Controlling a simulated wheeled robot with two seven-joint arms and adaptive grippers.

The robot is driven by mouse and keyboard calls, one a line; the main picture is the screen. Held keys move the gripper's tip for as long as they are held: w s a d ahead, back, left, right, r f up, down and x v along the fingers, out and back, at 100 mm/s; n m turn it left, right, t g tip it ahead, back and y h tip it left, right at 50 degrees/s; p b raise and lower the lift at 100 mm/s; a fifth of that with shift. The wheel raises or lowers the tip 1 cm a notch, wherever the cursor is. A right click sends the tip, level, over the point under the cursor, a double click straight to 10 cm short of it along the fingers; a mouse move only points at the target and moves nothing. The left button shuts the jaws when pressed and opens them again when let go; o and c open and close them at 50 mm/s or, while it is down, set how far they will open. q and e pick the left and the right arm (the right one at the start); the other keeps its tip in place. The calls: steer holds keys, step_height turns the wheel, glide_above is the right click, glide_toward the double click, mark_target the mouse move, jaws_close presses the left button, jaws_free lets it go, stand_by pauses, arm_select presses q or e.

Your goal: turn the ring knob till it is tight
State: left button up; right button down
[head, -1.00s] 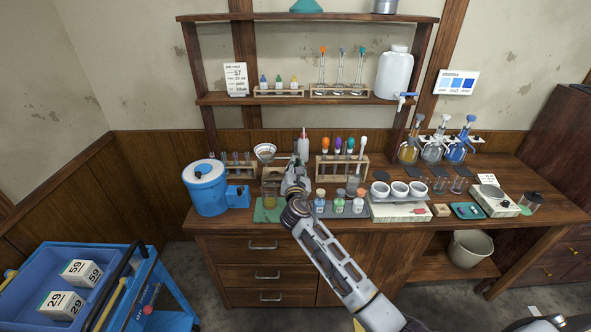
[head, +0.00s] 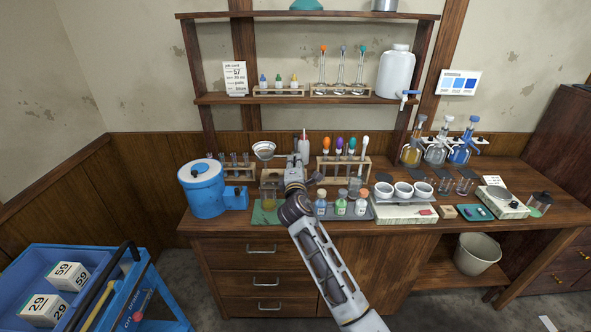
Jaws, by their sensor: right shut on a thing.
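My right gripper (head: 296,162) is at the back of the bench, at the end of the short bar beside a round metal ring holder (head: 264,150). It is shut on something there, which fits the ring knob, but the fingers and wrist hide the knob. How tight the knob is cannot be seen. My left gripper is out of view.
A blue tank (head: 204,193) stands left of the mat. A rack of colourful droppers (head: 342,171) and a tray of small bottles (head: 349,213) are close on the right of my wrist. A white bottle (head: 304,147) stands just behind the gripper.

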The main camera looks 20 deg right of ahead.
steer(key=m+b, duration=0.3)
steer(key=m, duration=0.2)
steer(key=shift+m, duration=0.4)
steer(key=c, duration=1.3)
jaws_free()
steer(key=shift+a, duration=0.1)
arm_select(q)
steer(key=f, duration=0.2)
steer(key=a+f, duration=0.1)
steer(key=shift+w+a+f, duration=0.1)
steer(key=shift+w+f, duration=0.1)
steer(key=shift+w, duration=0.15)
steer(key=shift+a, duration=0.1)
arm_select(e)
steer(key=shift+s, duration=0.1)
